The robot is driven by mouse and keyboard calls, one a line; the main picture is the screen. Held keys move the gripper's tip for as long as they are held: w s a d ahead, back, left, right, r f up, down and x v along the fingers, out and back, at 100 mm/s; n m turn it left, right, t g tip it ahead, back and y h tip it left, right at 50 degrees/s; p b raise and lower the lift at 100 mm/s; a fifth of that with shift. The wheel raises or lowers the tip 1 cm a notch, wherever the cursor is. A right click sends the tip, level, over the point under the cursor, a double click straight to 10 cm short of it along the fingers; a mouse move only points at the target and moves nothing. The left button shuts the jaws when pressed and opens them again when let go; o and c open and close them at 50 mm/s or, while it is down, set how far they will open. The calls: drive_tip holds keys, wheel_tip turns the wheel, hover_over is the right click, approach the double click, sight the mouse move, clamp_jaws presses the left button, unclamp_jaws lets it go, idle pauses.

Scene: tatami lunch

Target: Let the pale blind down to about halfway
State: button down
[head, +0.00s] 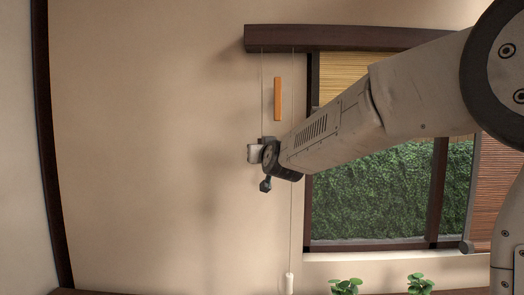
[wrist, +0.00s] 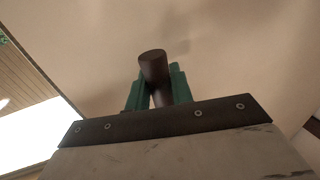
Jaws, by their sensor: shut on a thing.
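The pale blind (head: 338,78) is a yellowish slatted blind at the top of the window's left part. Its lower edge shows near the top of the opening, with hedge visible below; my arm covers part of it. My gripper (head: 256,153) is in front of the wall, left of the window, by the thin cords hanging from the dark rail. In the wrist view, its green fingers (wrist: 158,88) are shut around a dark brown cylindrical pull (wrist: 153,64). In the head view this pull is mostly hidden by the gripper.
A white pull (head: 289,283) hangs low on another cord. A reddish-brown blind (head: 499,190) hangs at the right. Green plants (head: 346,286) stand below the window. The wall at left is clear.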

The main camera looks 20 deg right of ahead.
wheel_tip(320, 180, down, 22)
drive_tip(key=shift+f, duration=0.25)
idle(0.3)
drive_tip(key=c, duration=1.2)
unclamp_jaws()
drive_tip(key=shift+c, duration=0.2)
drive_tip(key=shift+s, duration=0.1)
drive_tip(key=s, duration=0.7)
drive_tip(key=shift+s+a, duration=0.2)
drive_tip(key=shift+s, duration=0.1)
